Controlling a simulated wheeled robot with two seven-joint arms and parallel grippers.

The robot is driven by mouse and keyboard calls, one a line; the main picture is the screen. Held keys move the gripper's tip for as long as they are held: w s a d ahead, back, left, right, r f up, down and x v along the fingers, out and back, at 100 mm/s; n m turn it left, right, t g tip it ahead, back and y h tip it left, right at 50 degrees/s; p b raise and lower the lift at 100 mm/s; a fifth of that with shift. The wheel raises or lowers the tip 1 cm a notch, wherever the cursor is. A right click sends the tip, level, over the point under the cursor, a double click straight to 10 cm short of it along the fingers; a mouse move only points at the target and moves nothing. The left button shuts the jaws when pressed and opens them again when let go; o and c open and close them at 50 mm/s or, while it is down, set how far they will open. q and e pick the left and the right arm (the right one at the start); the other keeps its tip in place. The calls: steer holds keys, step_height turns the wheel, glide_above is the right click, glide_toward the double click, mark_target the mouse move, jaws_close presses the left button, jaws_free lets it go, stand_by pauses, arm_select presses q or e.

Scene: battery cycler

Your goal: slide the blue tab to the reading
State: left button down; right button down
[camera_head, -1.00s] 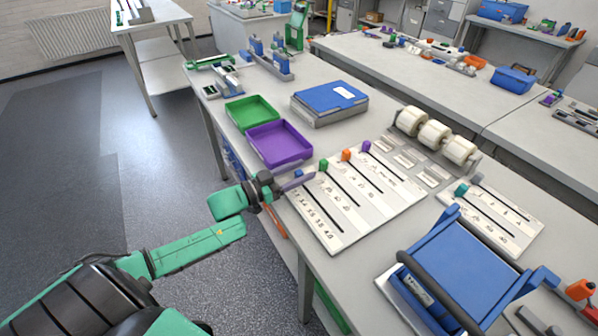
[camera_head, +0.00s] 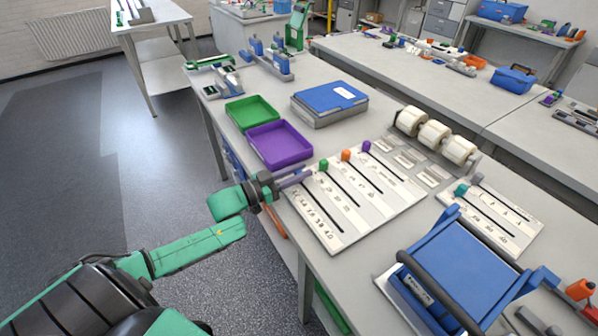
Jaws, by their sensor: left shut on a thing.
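The white slider board (camera_head: 385,205) lies near the table's front edge, with several dark slots and printed numbers beside them. My left gripper (camera_head: 302,176) is at the upper end of the leftmost slot, its fingers shut on the blue tab, which they hide almost wholly. The numbers along this slot run down towards the board's near corner; the readable ones include 3.6, 3.8 and 4.0. A green tab (camera_head: 323,164), an orange tab (camera_head: 346,155) and a purple tab (camera_head: 366,146) stand at the upper ends of the other slots. My right gripper is out of view.
A purple tray (camera_head: 279,158) and a green tray (camera_head: 251,124) sit just beyond my left gripper. A second slider board (camera_head: 515,213) and a blue device (camera_head: 462,262) stand to the right. White rolls (camera_head: 434,135) are behind the board. The leftmost slot below the gripper is clear.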

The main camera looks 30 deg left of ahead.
mark_target(314, 198)
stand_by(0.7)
arm_select(q)
steer(key=s+d+p, duration=0.1)
steer(key=d, duration=0.1)
steer(key=s+d+p, duration=0.1)
steer(key=d+p, duration=0.1)
steer(key=s+d+p, duration=0.1)
steer(key=d, duration=0.1)
steer(key=shift+s+d+r+p, duration=0.1)
steer(key=shift+s+r+p, duration=0.05)
steer(key=shift+s+p, duration=0.2)
steer(key=shift+d, duration=0.1)
steer(key=c, duration=0.7)
jaws_free()
steer(key=b+v, duration=0.1)
steer(key=v, duration=1.3)
steer(key=shift+s+a, duration=0.2)
steer(key=shift+a, duration=0.1)
